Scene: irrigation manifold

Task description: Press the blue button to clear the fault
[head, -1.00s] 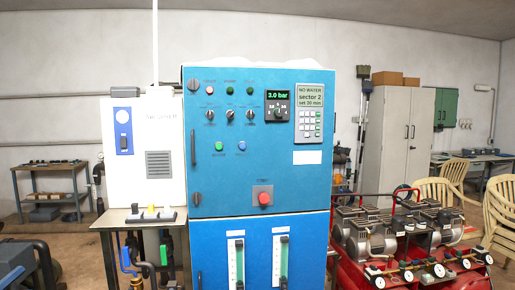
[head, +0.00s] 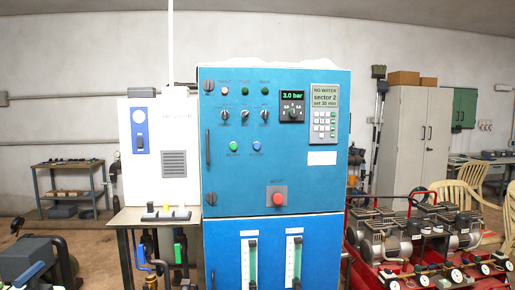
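The blue button (head: 256,146) is on the upper door of the blue control cabinet (head: 230,180). It sits just right of a green button (head: 233,146), below a row of black selector knobs. The display (head: 292,95) above it reads 3.0 bar, and the panel (head: 324,98) at upper right reads NO WATER, sector 2, set 30 min. A red mushroom button (head: 277,197) sits lower on the same door. Nothing covers the blue button. Neither of my grippers shows in the head view.
A small table (head: 128,217) with valve levers stands left of the cabinet before a white box (head: 118,165). Dark machinery (head: 30,262) is at lower left. Beige chairs (head: 465,200) are at right.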

